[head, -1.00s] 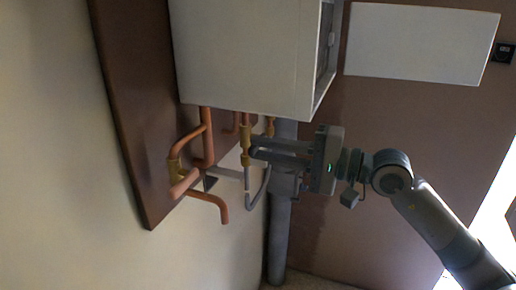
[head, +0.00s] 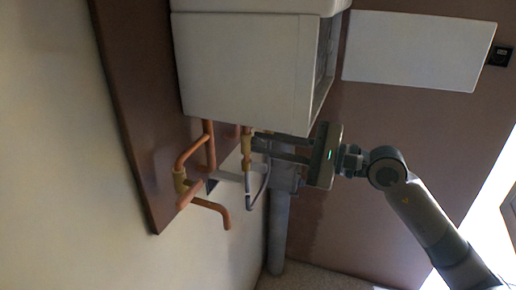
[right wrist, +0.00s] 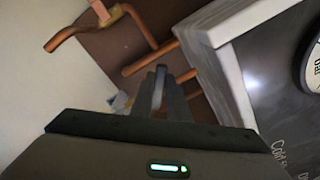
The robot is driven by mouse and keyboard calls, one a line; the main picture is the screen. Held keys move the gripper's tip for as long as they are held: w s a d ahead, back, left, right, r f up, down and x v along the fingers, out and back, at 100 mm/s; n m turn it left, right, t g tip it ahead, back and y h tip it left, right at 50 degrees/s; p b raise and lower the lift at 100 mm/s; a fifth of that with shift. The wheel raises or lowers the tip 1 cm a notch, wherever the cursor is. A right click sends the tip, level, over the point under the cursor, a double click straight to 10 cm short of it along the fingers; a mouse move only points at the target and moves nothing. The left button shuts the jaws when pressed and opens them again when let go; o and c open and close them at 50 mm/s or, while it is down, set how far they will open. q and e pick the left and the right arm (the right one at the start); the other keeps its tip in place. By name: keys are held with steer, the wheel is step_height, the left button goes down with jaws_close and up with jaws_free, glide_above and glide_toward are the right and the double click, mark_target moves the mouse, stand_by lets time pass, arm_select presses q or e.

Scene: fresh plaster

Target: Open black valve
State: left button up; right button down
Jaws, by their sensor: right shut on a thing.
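My right gripper (head: 262,144) reaches in from the right in the head view, below the white boiler box. Its two fingers end beside a brass fitting (head: 247,146) on a vertical pipe. In the right wrist view the dark fingers (right wrist: 166,92) are close together with a narrow grey piece (right wrist: 158,86) between them. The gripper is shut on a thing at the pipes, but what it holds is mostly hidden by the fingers. I cannot clearly make out a black valve handle. My left gripper is not in view.
The white boiler box (head: 245,70) hangs just above the fingers. Copper pipes (head: 211,210) with a brass joint (head: 180,181) stick out left of the gripper. A grey hose (head: 262,188) loops below. A thick grey pipe (head: 279,235) stands behind. Free room lies below right.

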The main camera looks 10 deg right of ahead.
stand_by(0.3)
steer(key=shift+r, duration=0.1)
steer(key=m+p, duration=0.2)
steer(key=w+d+m+p, duration=0.1)
steer(key=m+p, duration=0.1)
steer(key=m, duration=0.1)
steer(key=w+r+m+p, duration=0.1)
steer(key=m+p, duration=0.2)
steer(key=shift+w+d, duration=0.1)
steer(key=shift+d, duration=0.1)
